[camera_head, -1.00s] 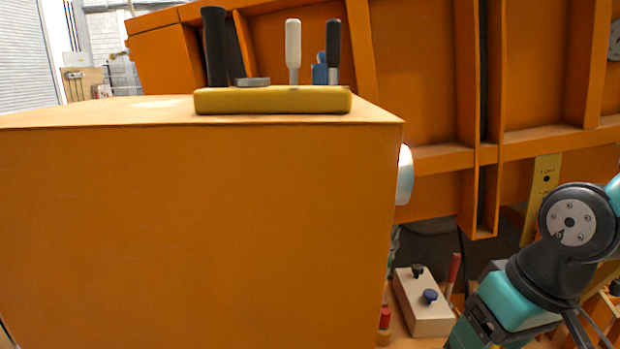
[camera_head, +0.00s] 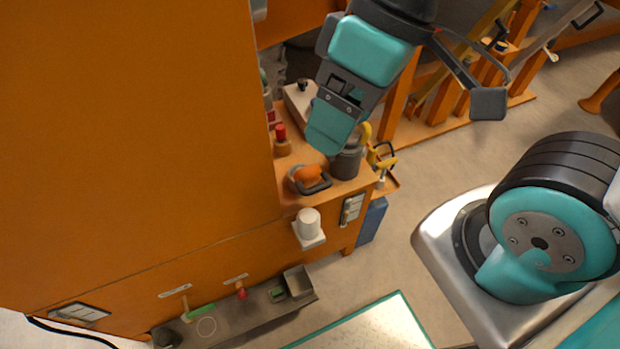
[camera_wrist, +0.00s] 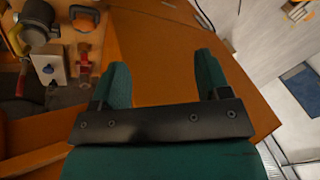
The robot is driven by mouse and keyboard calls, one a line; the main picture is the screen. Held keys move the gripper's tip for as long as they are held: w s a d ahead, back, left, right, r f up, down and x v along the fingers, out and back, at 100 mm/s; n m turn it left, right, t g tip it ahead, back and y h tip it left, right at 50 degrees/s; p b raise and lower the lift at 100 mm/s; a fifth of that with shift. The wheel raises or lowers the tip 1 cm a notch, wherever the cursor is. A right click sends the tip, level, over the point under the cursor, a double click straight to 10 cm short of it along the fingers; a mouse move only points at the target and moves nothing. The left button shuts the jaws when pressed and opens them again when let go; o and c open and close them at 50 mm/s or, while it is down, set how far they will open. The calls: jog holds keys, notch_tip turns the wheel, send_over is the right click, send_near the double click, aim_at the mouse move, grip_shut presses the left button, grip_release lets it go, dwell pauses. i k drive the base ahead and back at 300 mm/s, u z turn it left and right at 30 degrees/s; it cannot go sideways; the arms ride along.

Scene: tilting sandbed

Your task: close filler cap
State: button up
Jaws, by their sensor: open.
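My gripper (camera_wrist: 161,75) is open and empty in the wrist view, its two teal fingers apart over a plain orange surface. In the head view my gripper (camera_head: 331,128) hangs above the orange ledge, its teal end near a dark grey cylinder (camera_head: 346,164) and partly covering it. A round orange piece (camera_head: 308,174) in a grey frame sits left of the cylinder. Both also show at the top left of the wrist view, the cylinder (camera_wrist: 34,30) and the orange piece (camera_wrist: 83,17), to the left of my fingers. I cannot tell for sure which part is the filler cap.
A pale box (camera_head: 299,101) with knobs and a red-topped fitting (camera_head: 282,138) stand behind on the ledge. A large orange housing (camera_head: 130,120) fills the left. A white knob (camera_head: 308,224) sticks out from the front. A grey tray (camera_head: 240,310) lies below.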

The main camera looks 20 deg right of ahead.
aim_at(308, 176)
jog(key=z, duration=1.5)
jog(key=k, duration=1.1)
jog(key=u, duration=0.75)
